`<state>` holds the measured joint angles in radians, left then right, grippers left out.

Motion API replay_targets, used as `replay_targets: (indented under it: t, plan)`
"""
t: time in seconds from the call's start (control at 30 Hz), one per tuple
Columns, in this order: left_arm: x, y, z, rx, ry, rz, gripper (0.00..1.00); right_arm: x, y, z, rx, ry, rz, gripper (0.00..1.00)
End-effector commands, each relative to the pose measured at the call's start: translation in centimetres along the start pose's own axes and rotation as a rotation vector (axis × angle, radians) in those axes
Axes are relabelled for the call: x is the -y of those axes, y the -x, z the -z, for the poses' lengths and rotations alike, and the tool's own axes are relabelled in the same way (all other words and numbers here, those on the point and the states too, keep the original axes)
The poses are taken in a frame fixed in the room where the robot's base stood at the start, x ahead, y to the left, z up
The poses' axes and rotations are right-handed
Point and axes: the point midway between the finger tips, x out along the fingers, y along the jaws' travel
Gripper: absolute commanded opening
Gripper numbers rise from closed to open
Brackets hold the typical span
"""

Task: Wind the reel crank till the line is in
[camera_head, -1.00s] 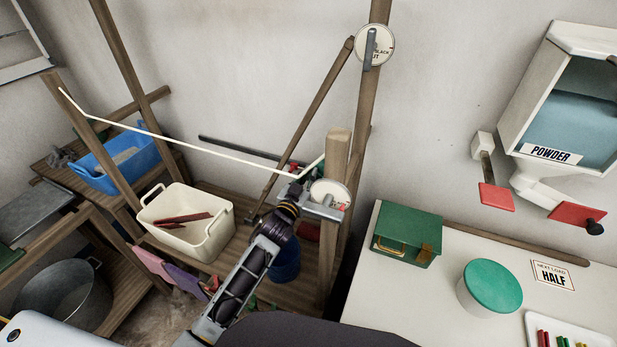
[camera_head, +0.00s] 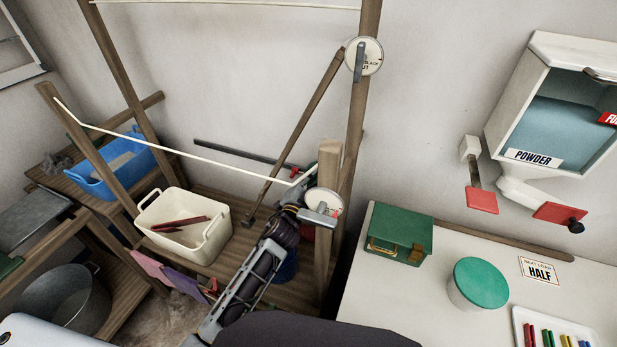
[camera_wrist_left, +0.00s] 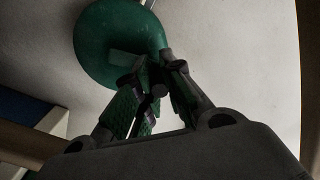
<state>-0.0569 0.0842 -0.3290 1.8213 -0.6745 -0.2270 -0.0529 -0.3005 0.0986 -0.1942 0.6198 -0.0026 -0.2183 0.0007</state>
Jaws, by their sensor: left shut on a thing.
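The white line (camera_head: 190,146) runs slack from a wooden post at the left to the reel at the short post (camera_head: 328,165). In the left wrist view the reel shows as a round green body (camera_wrist_left: 105,45). My left gripper (camera_head: 300,200) is at the reel, beside a white disc (camera_head: 323,200) on the post. In the left wrist view, the left gripper (camera_wrist_left: 155,95) has its green-padded fingers shut around a small dark knob, the crank handle (camera_wrist_left: 158,90). The crank arm is mostly hidden by the fingers. My right gripper is not in view.
A cream tub (camera_head: 186,232) and a blue tub (camera_head: 112,168) stand on the wooden racks at the left. A slanted wooden pole (camera_head: 300,130) rises behind the reel. A green box (camera_head: 399,238) and a green-lidded pot (camera_head: 478,284) stand on the white table at the right.

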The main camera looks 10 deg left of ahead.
Motion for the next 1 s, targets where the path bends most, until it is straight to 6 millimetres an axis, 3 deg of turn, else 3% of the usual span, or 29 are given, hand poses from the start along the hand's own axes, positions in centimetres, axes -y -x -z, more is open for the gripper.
replay_targets:
  t: [0.33,0.87,0.9,1.0]
  plan:
    - [-0.6,0.0,0.8,-0.001,-0.187,0.001,0.00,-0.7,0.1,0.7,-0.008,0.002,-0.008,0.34]
    - [-0.8,0.0,1.0,-0.002,-0.221,0.000,0.00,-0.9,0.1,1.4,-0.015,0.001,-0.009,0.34]
    - [-0.8,0.0,1.0,-0.002,-0.221,0.000,0.13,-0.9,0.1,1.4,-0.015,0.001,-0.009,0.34]
    - [-0.8,0.0,1.0,-0.003,-0.221,0.000,0.26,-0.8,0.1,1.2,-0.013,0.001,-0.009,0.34]
